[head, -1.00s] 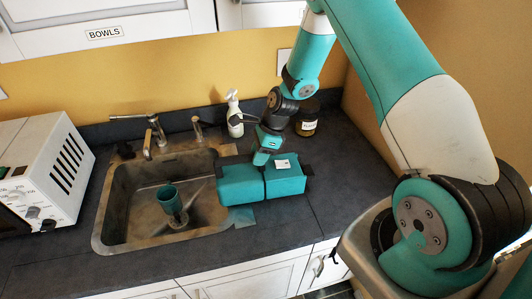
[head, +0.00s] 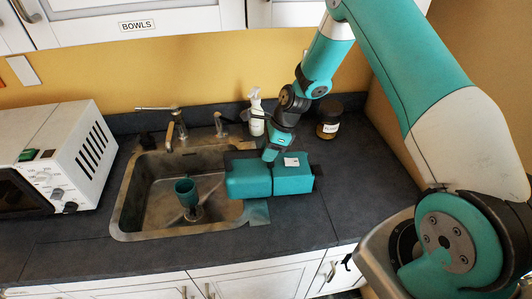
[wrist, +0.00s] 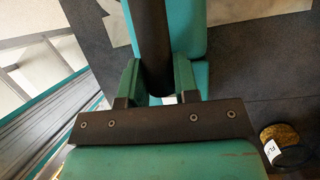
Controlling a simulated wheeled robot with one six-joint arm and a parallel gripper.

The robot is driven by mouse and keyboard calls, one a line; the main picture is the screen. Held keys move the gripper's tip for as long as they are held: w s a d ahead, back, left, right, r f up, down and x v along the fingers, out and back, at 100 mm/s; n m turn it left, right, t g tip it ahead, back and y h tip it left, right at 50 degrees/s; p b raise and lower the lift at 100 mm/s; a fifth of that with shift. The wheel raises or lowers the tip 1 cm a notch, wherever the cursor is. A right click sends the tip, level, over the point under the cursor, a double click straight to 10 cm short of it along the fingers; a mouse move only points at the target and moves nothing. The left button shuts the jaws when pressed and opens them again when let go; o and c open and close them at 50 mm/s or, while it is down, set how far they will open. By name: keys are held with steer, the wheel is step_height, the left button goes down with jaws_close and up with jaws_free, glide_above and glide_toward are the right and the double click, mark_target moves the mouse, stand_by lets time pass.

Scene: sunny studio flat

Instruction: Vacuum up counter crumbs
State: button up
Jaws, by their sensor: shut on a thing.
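My gripper (head: 271,152) reaches down over the counter just right of the sink. In the wrist view my gripper (wrist: 157,85) has its teal fingers shut on a dark, round handle (wrist: 152,35). A two-part teal block with a white label, apparently the vacuum (head: 292,180), sits below the gripper at the sink's right rim. Its teal body also shows behind the handle in the wrist view (wrist: 195,32). I cannot tell whether its underside touches the counter (head: 350,190). No crumbs can be made out. The surface under the block is hidden.
The steel sink (head: 128,200) holds a teal cup (head: 186,192). A tap (head: 172,127), a white spray bottle (head: 257,115) and a labelled jar (head: 329,117) stand behind. A white microwave (head: 80,140) is at left. Counter is clear at right.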

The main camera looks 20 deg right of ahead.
steer(key=shift+s+d, duration=1.45)
steer(key=shift+d, duration=3.65)
steer(key=shift+s+d, duration=1.45)
steer(key=shift+d, duration=3.6)
step_height(320, 180, up, 9)
steer(key=p, duration=0.3)
steer(key=shift+f, duration=0.2)
